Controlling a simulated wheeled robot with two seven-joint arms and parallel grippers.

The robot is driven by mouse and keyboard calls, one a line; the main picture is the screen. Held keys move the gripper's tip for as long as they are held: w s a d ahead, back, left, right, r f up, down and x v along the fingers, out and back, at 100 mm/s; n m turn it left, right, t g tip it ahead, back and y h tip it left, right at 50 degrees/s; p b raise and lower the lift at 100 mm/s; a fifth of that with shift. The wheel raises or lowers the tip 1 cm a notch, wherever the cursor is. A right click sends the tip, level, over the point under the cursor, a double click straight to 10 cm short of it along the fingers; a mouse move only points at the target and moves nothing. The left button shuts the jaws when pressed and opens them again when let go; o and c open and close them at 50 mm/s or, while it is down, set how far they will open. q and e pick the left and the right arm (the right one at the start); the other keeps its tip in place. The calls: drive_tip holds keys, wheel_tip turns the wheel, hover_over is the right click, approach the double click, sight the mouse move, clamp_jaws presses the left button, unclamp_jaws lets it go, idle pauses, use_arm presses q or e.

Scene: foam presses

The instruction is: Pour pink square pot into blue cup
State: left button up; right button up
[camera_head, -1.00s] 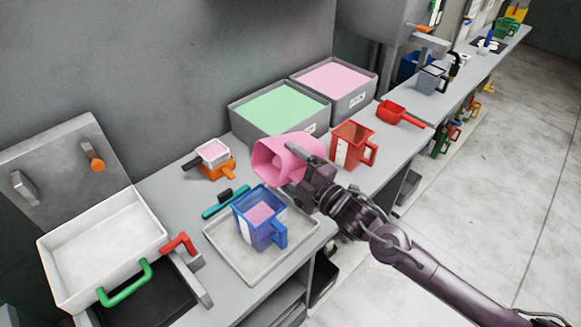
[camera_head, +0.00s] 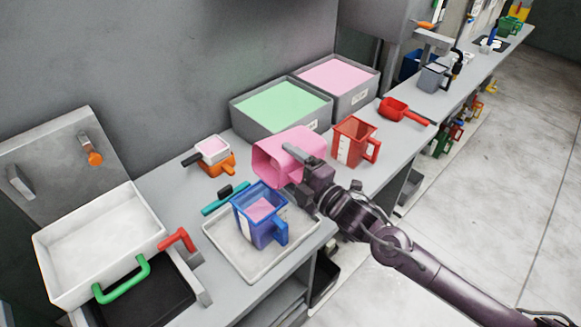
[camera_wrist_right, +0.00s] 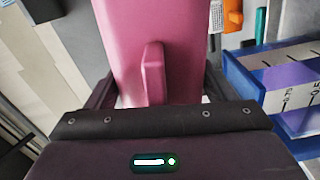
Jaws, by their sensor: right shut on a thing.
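The pink square pot (camera_head: 284,152) is held up by my right gripper (camera_head: 312,181), which is shut on it. The pot is tipped on its side, its mouth facing left and a little down in the head view. The blue cup (camera_head: 258,228) stands upright on a grey tray (camera_head: 225,247), below and left of the pot, with pink material inside. In the right wrist view the pot (camera_wrist_right: 150,40) fills the upper middle, and the blue cup (camera_wrist_right: 268,85) with its scale marks shows at the right. My left gripper is not in view.
Bins of green (camera_head: 280,112) and pink (camera_head: 338,76) material stand behind the pot. A red cup (camera_head: 352,142) is to its right. A teal-handled tool (camera_head: 222,201) lies beside the tray, and a white box (camera_head: 98,245) with a green handle stands at left.

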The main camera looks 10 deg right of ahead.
drive_tip(key=shift+a+f+n+b, duration=0.1)
drive_tip(key=shift+f+n+b, duration=0.35)
drive_tip(key=shift+n+b, duration=0.2)
drive_tip(key=shift+s+a+f+n+b, duration=0.2)
drive_tip(key=shift+a+n+b, duration=0.05)
drive_tip(key=shift+n+b, duration=0.45)
